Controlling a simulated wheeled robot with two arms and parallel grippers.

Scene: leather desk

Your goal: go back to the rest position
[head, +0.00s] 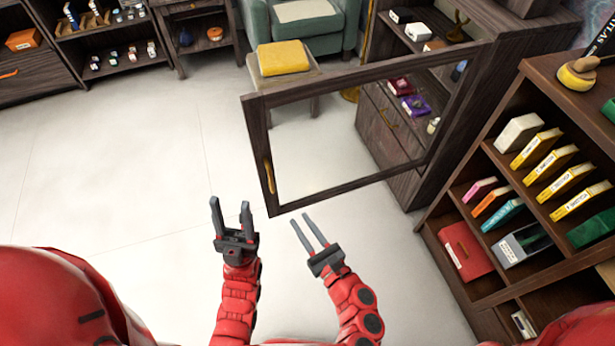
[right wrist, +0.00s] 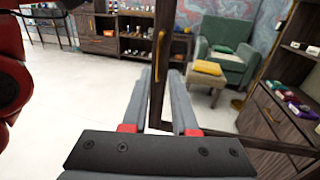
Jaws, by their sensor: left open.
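My left gripper (head: 230,203) is open and empty, raised in front of me over the pale floor in the head view, just left of the open cabinet door (head: 370,193). My right gripper (head: 301,217) is right of it, near the door's lower edge. In the right wrist view its two grey fingers (right wrist: 158,75) stand apart with nothing visibly held. The door's frame (right wrist: 160,70) and brass handle (right wrist: 158,50) show between and beyond the fingers. I cannot tell how close they are.
The door swings out from a dark wooden cabinet (head: 470,65) and blocks the space ahead. A bookshelf (head: 535,190) with several books stands close on the right. A green armchair (head: 345,30) and a yellow cushion (head: 283,58) are behind. The floor (head: 120,140) at left is clear.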

